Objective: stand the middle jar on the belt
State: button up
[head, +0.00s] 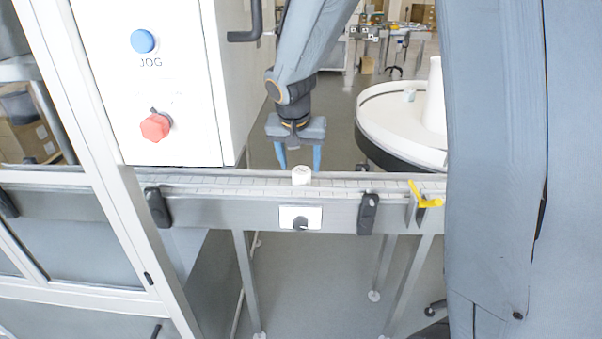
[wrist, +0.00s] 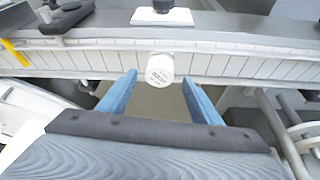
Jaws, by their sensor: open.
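A small white jar (head: 301,175) stands upright on the belt (head: 230,184) in the head view. In the wrist view the jar (wrist: 160,70) shows its round lid with small dark print, at the near edge of the belt (wrist: 225,64). My gripper (head: 298,165) has two blue fingers, open and pointing down, just behind the jar in the head view. In the wrist view the fingers (wrist: 158,82) are spread to either side of the jar, with clear gaps. No other jar shows on the belt in either view.
A white cabinet with a blue JOG button (head: 143,41) and a red knob (head: 155,126) stands left of my arm. A round white table (head: 400,120) is at the right. A yellow lever (head: 425,196) sits on the rail's right end. The belt is clear beside the jar.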

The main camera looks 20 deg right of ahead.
jog(key=d+v, duration=0.1)
jog(key=v, duration=0.5)
jog(key=s+f+n+g+y, duration=0.1)
jog(key=s+f+n, duration=0.1)
jog(key=s+f, duration=0.4)
jog(key=s+d+f+n+g+y+b, duration=0.1)
jog(key=s+f, duration=0.5)
jog(key=s, duration=0.9)
jog(key=shift+f+n+g, duration=0.35)
jog(key=shift+n+g, duration=0.35)
jog(key=shift+n, duration=0.3)
